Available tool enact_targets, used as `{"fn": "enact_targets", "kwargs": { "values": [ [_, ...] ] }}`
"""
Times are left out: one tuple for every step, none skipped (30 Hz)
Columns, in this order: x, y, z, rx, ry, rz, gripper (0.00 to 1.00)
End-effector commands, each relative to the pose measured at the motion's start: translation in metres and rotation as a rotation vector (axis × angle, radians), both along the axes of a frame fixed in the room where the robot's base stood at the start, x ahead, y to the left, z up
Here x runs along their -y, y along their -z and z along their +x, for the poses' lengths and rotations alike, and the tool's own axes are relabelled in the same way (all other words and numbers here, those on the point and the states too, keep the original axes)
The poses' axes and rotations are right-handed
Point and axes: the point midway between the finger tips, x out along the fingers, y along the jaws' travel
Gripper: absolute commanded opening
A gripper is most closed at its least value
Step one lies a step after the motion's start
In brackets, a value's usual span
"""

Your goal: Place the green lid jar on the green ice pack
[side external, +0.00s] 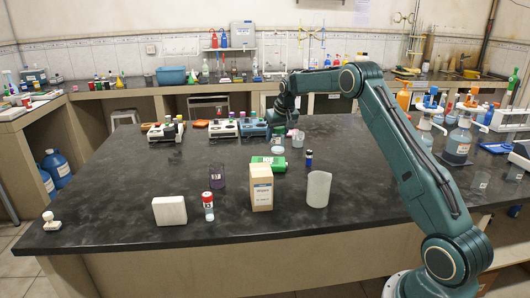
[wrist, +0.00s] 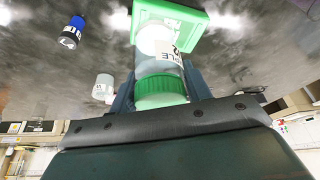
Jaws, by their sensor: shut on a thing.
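The green lid jar shows in the wrist view with its ribbed green lid (wrist: 161,91) toward my gripper and a printed white label (wrist: 170,62) beyond it. My gripper (wrist: 158,88) is shut on the jar, one finger on each side. In the side view my gripper (side external: 277,134) is just behind the green ice pack, and the jar (side external: 277,146) is small and partly hidden below it. The green ice pack (side external: 268,163) lies flat on the dark bench. In the wrist view the ice pack (wrist: 186,17) is partly covered by the jar's far end; any contact cannot be told.
A blue-capped vial (side external: 309,159) and a pale small container (side external: 297,138) stand right of the ice pack. The bench's left side is mostly clear.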

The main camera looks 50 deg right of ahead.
Motion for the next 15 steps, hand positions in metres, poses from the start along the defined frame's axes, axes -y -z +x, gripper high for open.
{"fn": "enact_targets", "kwargs": {
  "values": [
    [0.000, 0.003, 0.000, 0.001, 0.000, 0.000, 0.20],
    [0.000, 0.005, 0.000, 0.001, 0.000, 0.000, 0.20],
    [0.000, 0.006, 0.000, 0.002, 0.000, -0.001, 0.20],
    [0.000, 0.006, 0.000, 0.002, 0.000, -0.001, 0.20],
    [0.000, 0.006, 0.000, 0.002, 0.000, -0.001, 0.20],
    [0.000, 0.006, 0.000, 0.002, 0.000, -0.001, 0.20],
    [0.000, 0.006, 0.000, 0.002, 0.000, -0.001, 0.20],
    [0.000, 0.006, 0.000, 0.002, 0.000, -0.001, 0.20],
    [0.000, 0.007, 0.000, 0.002, 0.000, -0.001, 0.20],
    [0.000, 0.009, 0.000, 0.001, 0.000, 0.000, 0.20],
    [0.000, 0.011, 0.000, 0.001, 0.000, 0.000, 0.20],
    [0.000, 0.014, 0.000, 0.000, 0.000, 0.000, 0.20],
    [0.000, 0.017, 0.000, 0.000, 0.000, 0.000, 0.20],
    [0.000, 0.020, 0.000, 0.000, 0.000, 0.000, 0.20],
    [0.000, 0.025, 0.000, 0.000, 0.000, 0.000, 0.20]
  ]
}}
